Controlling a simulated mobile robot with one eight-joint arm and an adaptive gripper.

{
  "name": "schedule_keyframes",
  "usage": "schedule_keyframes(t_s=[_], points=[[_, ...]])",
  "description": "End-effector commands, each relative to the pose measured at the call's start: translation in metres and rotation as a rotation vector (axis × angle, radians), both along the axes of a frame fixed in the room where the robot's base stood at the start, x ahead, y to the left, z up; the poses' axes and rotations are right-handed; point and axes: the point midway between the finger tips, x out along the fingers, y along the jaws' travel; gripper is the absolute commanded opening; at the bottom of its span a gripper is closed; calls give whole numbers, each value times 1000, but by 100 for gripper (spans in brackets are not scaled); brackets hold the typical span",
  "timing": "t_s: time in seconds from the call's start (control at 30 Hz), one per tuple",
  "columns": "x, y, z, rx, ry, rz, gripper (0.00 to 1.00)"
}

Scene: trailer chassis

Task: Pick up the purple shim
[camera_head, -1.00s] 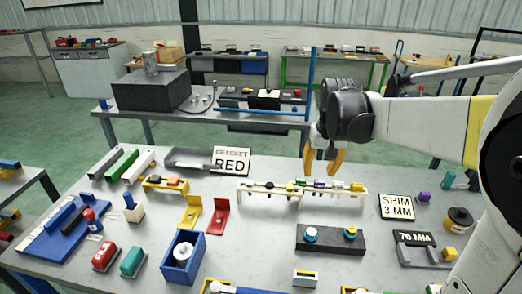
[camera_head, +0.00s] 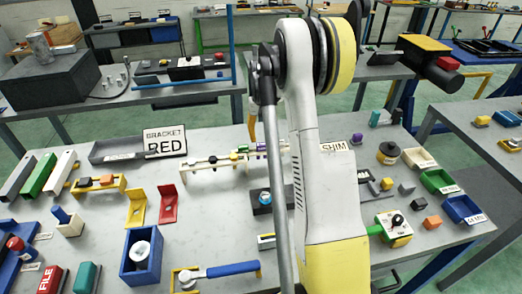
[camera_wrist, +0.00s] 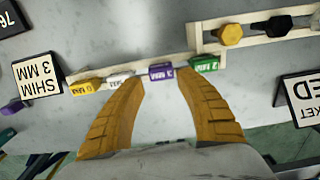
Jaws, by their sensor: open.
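The purple shim (camera_wrist: 161,72) sits on a pale rack (camera_wrist: 130,76) between a white shim (camera_wrist: 120,78) and a green shim (camera_wrist: 204,64) in the wrist view. In the head view a small purple piece (camera_head: 260,147) shows on the rack beside my arm. My gripper (camera_wrist: 161,82) is open, with its two orange fingers reaching toward the rack and the purple shim between their tips in the picture. I cannot tell the height left between tips and shim. In the head view one orange finger (camera_head: 252,124) shows beside my arm; the rest is hidden.
A yellow shim (camera_wrist: 84,87) and a SHIM 3 MM sign (camera_wrist: 38,80) lie left in the wrist view. Yellow (camera_wrist: 230,34) and black (camera_wrist: 278,25) pieces stand on the rack at right. The BRACKET RED sign (camera_head: 164,141) stands behind the rack's left end.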

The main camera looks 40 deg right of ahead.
Motion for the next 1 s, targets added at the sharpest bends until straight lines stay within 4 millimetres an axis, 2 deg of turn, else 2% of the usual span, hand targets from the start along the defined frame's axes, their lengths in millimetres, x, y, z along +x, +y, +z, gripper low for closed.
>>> schedule_keyframes(t_s=[0.33, 0.57, 0.6, 0.67, 0.7, 1.0], points=[[0, 2, -47, 0, 0, 0, 41], [0, 2, -50, 0, 0, 0, 41], [0, 2, -50, 0, 0, 0, 37], [0, 2, -50, 0, 0, 0, 19], [0, 2, -50, 0, 0, 0, 7], [0, 2, -50, 0, 0, 0, 4]])
